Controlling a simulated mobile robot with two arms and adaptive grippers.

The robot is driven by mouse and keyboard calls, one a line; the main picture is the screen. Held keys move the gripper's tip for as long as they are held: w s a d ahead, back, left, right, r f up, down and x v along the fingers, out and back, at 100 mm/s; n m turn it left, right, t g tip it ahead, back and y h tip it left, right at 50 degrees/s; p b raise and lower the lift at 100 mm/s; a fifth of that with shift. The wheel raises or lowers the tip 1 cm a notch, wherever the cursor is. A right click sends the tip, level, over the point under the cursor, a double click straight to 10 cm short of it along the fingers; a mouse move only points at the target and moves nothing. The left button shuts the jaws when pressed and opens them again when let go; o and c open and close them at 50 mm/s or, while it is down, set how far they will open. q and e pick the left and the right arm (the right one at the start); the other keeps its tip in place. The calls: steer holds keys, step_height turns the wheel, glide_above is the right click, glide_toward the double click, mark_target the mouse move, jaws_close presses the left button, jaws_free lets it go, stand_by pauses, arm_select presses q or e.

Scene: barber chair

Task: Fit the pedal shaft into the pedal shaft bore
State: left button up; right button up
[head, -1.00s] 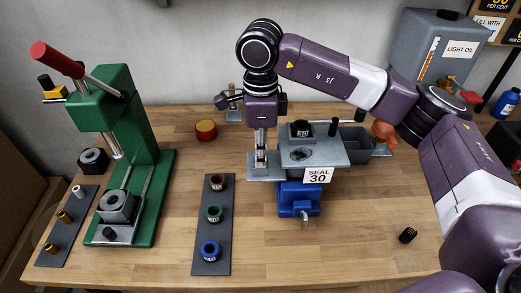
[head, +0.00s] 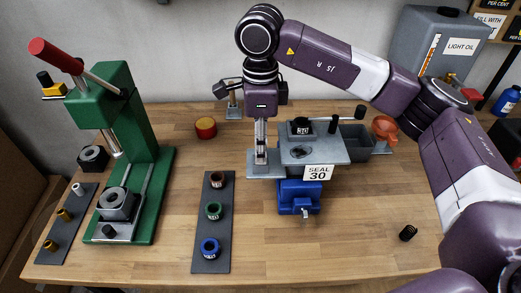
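My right gripper (head: 261,147) points straight down over the left end of the grey metal plate (head: 335,150), which rests on a blue vise (head: 297,196). Its silver fingers look close together. I cannot make out whether a shaft is between them, or whether the tips touch the plate. The pedal shaft cannot be told for sure. A dark round opening (head: 301,152) shows in the plate, right of the gripper. I cannot tell whether it is the pedal shaft bore. My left gripper is not in view.
A green press (head: 128,120) stands at left. A dark strip (head: 211,262) holds brown, green and blue rings. A red round tin (head: 206,127), a black spring-like part (head: 407,233), an orange funnel (head: 385,127) and a light oil can (head: 440,50) stand around.

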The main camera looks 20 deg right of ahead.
step_height(320, 180, up, 10)
steer(key=shift+r+b, duration=0.25)
steer(key=shift+b, duration=0.2)
